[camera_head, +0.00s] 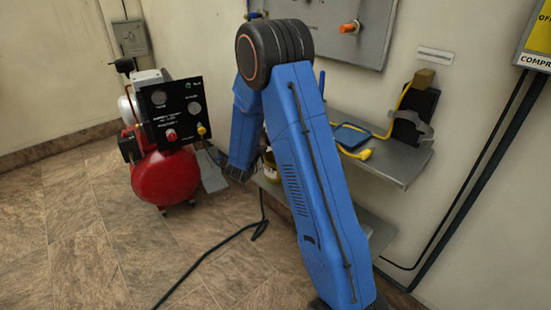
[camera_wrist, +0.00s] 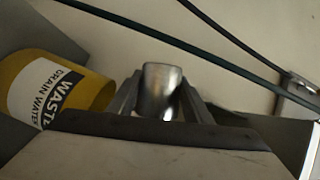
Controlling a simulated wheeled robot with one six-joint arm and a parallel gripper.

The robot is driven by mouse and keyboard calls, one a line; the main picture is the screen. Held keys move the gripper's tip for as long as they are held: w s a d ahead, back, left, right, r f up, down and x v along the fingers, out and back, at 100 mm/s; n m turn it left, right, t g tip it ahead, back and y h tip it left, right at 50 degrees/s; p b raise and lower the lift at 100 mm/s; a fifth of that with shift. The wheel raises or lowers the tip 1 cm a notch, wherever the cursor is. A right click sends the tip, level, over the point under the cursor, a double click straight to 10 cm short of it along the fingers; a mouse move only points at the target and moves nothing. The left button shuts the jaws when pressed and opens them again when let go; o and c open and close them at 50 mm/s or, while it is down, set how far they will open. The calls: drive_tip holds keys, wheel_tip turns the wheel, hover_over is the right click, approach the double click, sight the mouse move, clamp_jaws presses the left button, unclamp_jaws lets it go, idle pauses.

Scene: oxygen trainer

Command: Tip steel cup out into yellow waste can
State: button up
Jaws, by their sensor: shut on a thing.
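In the wrist view, my gripper (camera_wrist: 158,98) is shut on the steel cup (camera_wrist: 160,82), which sits between the two fingers. The cup is shiny grey metal; its inside and contents cannot be made out. The yellow waste can (camera_wrist: 88,90) is at the left of the wrist view, with a white label reading "WASTE" and "DRAIN WATER". It appears slanted in this view, and the cup is to its right, apart from it. In the head view, the can (camera_head: 270,166) shows only partly behind my blue arm, and the cup and fingers are hidden.
A red compressor (camera_head: 168,175) with a black gauge panel stands at the left. A grey wall shelf (camera_head: 390,165) at the right holds a blue item and yellow tubing. A black cable (camera_head: 225,240) runs over the tiled floor, which is open at the front left.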

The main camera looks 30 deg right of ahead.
drive_tip(key=shift+s+d+f+m, duration=0.2)
drive_tip(key=shift+s+f+m, duration=0.1)
drive_tip(key=shift+s+m, duration=0.25)
drive_tip(key=shift+w+t+h, duration=0.1)
drive_tip(key=shift+t+h, duration=0.2)
drive_tip(key=shift+a+r, duration=0.1)
drive_tip(key=shift+m, duration=0.35)
drive_tip(key=shift+r+m+t, duration=0.25)
drive_tip(key=shift+m+t, duration=0.05)
drive_tip(key=shift+m, duration=0.2)
drive_tip(key=shift+s+r+m+h, duration=0.1)
drive_tip(key=shift+s+m+h, duration=0.1)
drive_tip(key=shift+m+h, duration=0.1)
